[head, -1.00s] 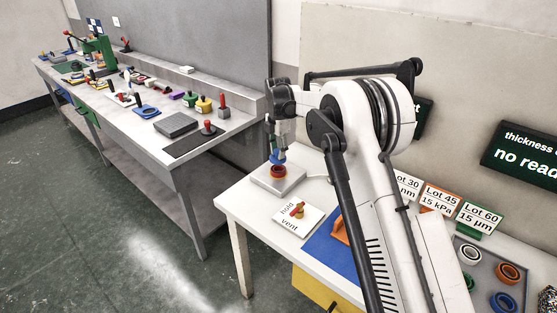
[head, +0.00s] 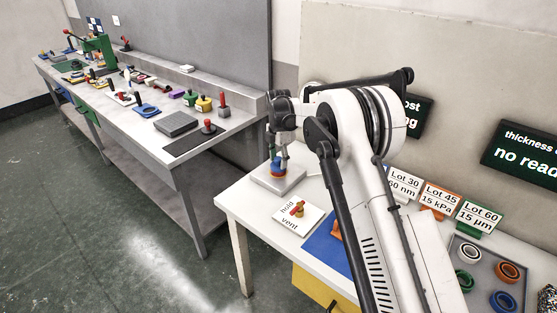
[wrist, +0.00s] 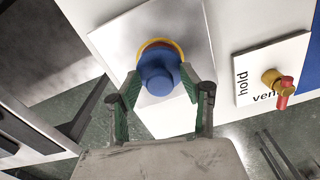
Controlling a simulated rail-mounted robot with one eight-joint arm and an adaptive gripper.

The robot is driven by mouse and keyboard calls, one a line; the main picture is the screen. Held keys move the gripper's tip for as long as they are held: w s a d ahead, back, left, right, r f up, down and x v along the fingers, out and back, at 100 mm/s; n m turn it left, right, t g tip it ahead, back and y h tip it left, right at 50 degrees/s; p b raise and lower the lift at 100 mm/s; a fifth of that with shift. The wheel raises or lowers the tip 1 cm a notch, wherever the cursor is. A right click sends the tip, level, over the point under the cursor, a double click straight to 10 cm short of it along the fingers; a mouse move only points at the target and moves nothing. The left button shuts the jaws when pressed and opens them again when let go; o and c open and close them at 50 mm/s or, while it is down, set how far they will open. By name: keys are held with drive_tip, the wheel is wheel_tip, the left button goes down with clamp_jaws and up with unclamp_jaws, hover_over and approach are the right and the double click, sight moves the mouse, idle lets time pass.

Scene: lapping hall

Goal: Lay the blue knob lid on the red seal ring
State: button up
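The blue knob lid (head: 277,162) sits on the red seal ring (head: 277,173), on a pale square plate at the white table's far left corner. In the wrist view the blue lid (wrist: 157,66) covers most of the ring; only a red strip (wrist: 155,44) shows, with a yellow rim (wrist: 178,46) around it. The lid looks level and about centred. My gripper (wrist: 160,78) is open, its green-padded fingers standing apart on both sides of the knob. In the head view my gripper (head: 277,151) is just above the lid, small and partly hidden.
A hold/vent card (head: 299,216) with a red and yellow valve handle lies close by, near a blue mat (head: 325,247). A grey tray (head: 480,256) of rings and lot signs stand at right. A grey bench (head: 150,105) with several tools is at left.

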sight(279, 158)
drive_tip(key=shift+r, duration=0.1)
wheel_tip(279, 158, up, 12)
idle(0.6)
drive_tip(key=shift+r, duration=0.2)
drive_tip(key=s+d+r+m+t, duration=0.2)
drive_tip(key=s+d+r+m, duration=0.6)
drive_tip(key=s, duration=0.3)
drive_tip(key=s+d+r+m+t, duration=0.2)
drive_tip(key=s+d+r+m, duration=0.3)
drive_tip(key=s+d+r, duration=0.45)
drive_tip(key=s+d+f+m+t, duration=0.1)
drive_tip(key=s+m, duration=0.3)
drive_tip(key=s, duration=0.5)
drive_tip(key=s+d+f+m+t, duration=0.1)
drive_tip(key=s+d+f+m, duration=0.2)
drive_tip(key=s, duration=0.6)
drive_tip(key=s+d+f+m+t, duration=0.1)
drive_tip(key=s+d+f+m, duration=0.2)
drive_tip(key=s+m, duration=0.3)
drive_tip(key=s+f, duration=0.1)
drive_tip(key=s, duration=0.3)
drive_tip(key=shift+f, duration=0.25)
